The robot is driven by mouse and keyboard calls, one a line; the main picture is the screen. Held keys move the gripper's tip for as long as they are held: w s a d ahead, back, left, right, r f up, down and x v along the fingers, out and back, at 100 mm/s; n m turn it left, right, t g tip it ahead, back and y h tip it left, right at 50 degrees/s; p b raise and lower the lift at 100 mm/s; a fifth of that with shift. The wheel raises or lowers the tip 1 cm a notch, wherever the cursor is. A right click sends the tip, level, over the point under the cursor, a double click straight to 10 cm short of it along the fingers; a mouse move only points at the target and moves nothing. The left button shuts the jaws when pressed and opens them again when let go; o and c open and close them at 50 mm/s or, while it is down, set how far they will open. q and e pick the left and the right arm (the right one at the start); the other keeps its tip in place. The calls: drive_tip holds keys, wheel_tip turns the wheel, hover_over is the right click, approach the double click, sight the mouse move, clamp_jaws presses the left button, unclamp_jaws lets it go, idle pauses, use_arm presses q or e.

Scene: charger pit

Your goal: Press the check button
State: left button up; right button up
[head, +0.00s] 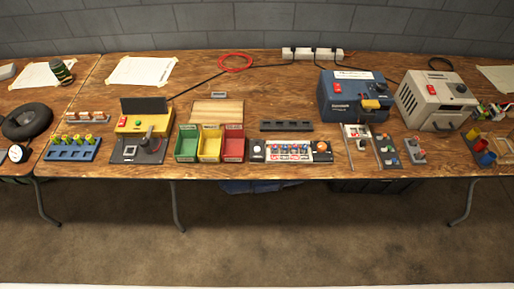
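No button in the head view carries a readable "check" label, so I cannot tell which one is the check button. A long dark unit (290,151) near the front edge has a round orange knob or button (322,147) at its right end and a pale round part (257,147) at its left end. A yellow box (158,123) with a dark panel behind it has a red switch (122,122) and a small green button (138,124). Neither of my grippers is in view.
Green, yellow and red bins (233,157) stand left of the dark unit. A blue machine (345,95) and a beige machine (437,100) stand at right, with small modules in front. Cables run to a white power strip (312,54). The floor in front is clear.

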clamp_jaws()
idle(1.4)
